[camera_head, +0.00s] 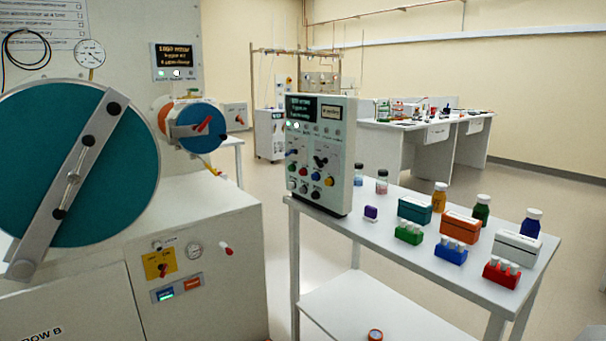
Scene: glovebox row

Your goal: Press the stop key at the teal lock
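The teal lock (120,150) is a large round teal door at the left, with a grey bar and black knobs slanting across it. On the white cabinet below and right of it is a small blue-grey key panel. It carries a lit green key (165,295) and an orange-red key (192,284) side by side. Their lettering is too small to read, so I cannot tell for sure which is the stop key. My gripper is not in view.
A yellow switch plate (160,265), a gauge (195,250) and a red-tipped lever (226,249) sit near the keys. A control box (320,155) stands on a white cart (400,270) with bottles and coloured racks. Open floor lies behind the cart.

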